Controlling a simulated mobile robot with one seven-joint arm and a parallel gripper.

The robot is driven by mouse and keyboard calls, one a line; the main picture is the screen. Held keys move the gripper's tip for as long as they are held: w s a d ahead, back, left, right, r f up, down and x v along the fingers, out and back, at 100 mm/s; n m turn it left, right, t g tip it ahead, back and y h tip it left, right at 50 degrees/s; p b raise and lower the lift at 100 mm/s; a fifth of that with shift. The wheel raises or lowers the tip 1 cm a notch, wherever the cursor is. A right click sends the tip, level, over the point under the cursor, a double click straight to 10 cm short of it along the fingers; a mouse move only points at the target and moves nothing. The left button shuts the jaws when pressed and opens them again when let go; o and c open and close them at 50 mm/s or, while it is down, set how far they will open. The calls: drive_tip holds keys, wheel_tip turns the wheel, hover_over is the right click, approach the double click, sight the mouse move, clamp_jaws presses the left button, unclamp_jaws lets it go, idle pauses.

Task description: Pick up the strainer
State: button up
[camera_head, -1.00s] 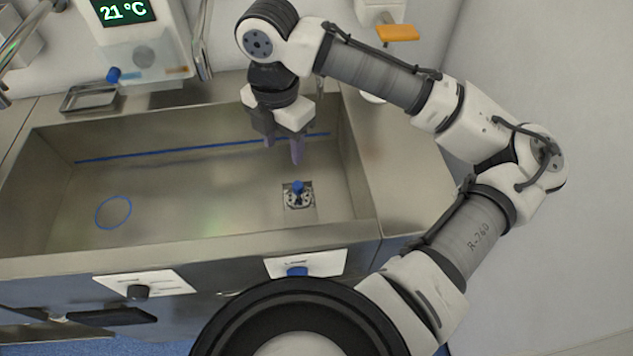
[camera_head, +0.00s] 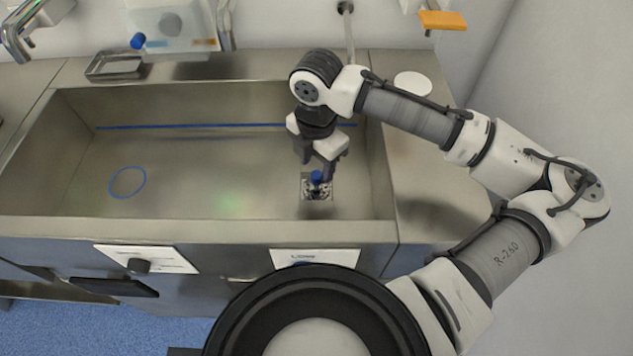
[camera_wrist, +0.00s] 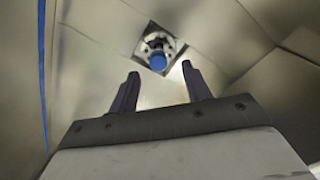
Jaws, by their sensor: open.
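The strainer (camera_head: 317,187) sits in the square drain recess on the floor of the steel basin, toward its right end. It has a round metal body and a blue knob on top. My gripper (camera_head: 315,172) is open and empty, low in the basin, just above and slightly behind the strainer in the head view. In the wrist view, the strainer (camera_wrist: 158,54) shows beyond the fingertips, centred between the two dark fingers of my gripper (camera_wrist: 157,75). The fingers are apart from the knob. Part of the strainer's body is hidden under the knob.
The basin (camera_head: 230,231) has steel walls around my gripper. A blue ring (camera_head: 127,182) marks the floor at left, and a blue line runs along the back. A metal tray (camera_head: 115,66) and a white disc (camera_head: 412,84) lie on the rim. The basin's middle is clear.

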sight(316, 174)
drive_tip(key=shift+w+f, duration=0.15)
drive_tip(key=shift+f, duration=2.15)
clamp_jaws()
drive_tip(key=shift+r, duration=0.1)
